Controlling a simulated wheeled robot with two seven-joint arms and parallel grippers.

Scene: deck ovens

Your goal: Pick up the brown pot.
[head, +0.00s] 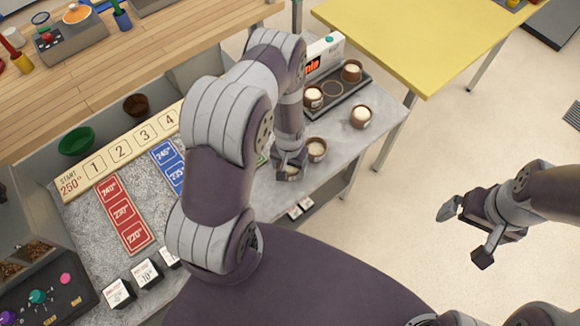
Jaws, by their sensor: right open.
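Several small brown pots with pale filling stand at the right end of the grey counter. One pot (317,149) stands just right of my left gripper (290,160). Another pot (292,173) is at the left gripper's fingers and partly hidden by them; I cannot tell whether they touch it or how far they are apart. A third pot (361,117) stands near the counter's right edge. An empty-looking dark brown bowl (135,105) sits at the back left. My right gripper (466,232) is open and empty over the floor at right.
A dark tray (345,98) holds further brown pots beside a white device with an orange display (325,57). A green bowl (76,141), a numbered strip (121,152) and red and blue temperature cards lie left. A yellow table (420,40) stands behind right.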

